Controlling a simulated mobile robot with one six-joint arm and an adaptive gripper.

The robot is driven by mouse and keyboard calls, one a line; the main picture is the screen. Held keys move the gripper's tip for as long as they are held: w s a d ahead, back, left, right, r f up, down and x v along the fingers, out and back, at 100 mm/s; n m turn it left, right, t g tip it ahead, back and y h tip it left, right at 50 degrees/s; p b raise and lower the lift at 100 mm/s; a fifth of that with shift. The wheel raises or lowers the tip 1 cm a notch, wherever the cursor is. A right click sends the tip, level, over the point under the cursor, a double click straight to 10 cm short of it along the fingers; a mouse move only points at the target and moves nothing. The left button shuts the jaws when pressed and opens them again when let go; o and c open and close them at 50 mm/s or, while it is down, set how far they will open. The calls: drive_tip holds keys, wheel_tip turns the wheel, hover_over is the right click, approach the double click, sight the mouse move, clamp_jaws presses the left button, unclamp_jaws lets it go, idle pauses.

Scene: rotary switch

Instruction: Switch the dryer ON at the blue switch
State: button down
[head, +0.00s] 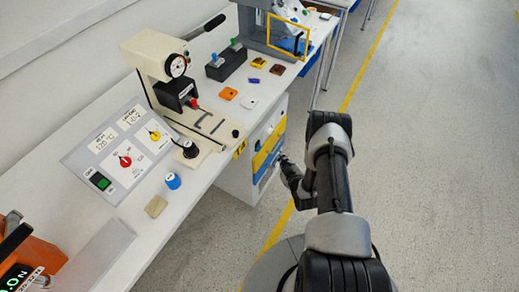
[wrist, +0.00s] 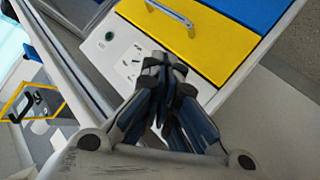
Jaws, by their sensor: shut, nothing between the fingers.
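A sloping grey control panel (head: 118,155) lies on the bench at left in the head view. It carries a red knob (head: 125,161), a yellow knob (head: 155,135), a green rocker (head: 101,181) and two displays. A blue round piece with a pale top (head: 173,181) stands just off its right edge. I cannot tell whether this is the dryer's blue switch. My gripper (head: 282,158) is low beside the bench, right of the drawers and apart from the panel. In the wrist view my gripper (wrist: 163,66) is shut and empty, its fingertips over the white cabinet front.
A cream press (head: 155,55) with a black lever stands behind the panel. A cabinet with yellow (wrist: 200,40) and blue drawers is under the bench. Small coloured blocks lie on the bench, and an orange device (head: 30,255) stands front left. The floor at right is clear.

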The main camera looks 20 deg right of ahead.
drive_tip(key=w+a+f, duration=0.1)
drive_tip(key=w+a, duration=0.3)
drive_tip(key=w, duration=0.2)
drive_tip(key=shift+a+b, duration=0.3)
drive_tip(key=shift+b, duration=0.15)
idle(1.1)
drive_tip(key=shift+w+a+f, duration=0.1)
drive_tip(key=shift+w+a, duration=0.15)
drive_tip(key=shift+w+a, duration=0.2)
drive_tip(key=shift+w, duration=0.1)
idle(0.6)
drive_tip(key=shift+s+d, duration=0.1)
drive_tip(key=shift+s+d, duration=0.4)
drive_tip(key=shift+s, duration=0.15)
drive_tip(key=s+d+p, duration=0.1)
drive_tip(key=s, duration=0.1)
drive_tip(key=s+d+p, duration=0.1)
drive_tip(key=s+d, duration=0.1)
drive_tip(key=shift+r, duration=0.4)
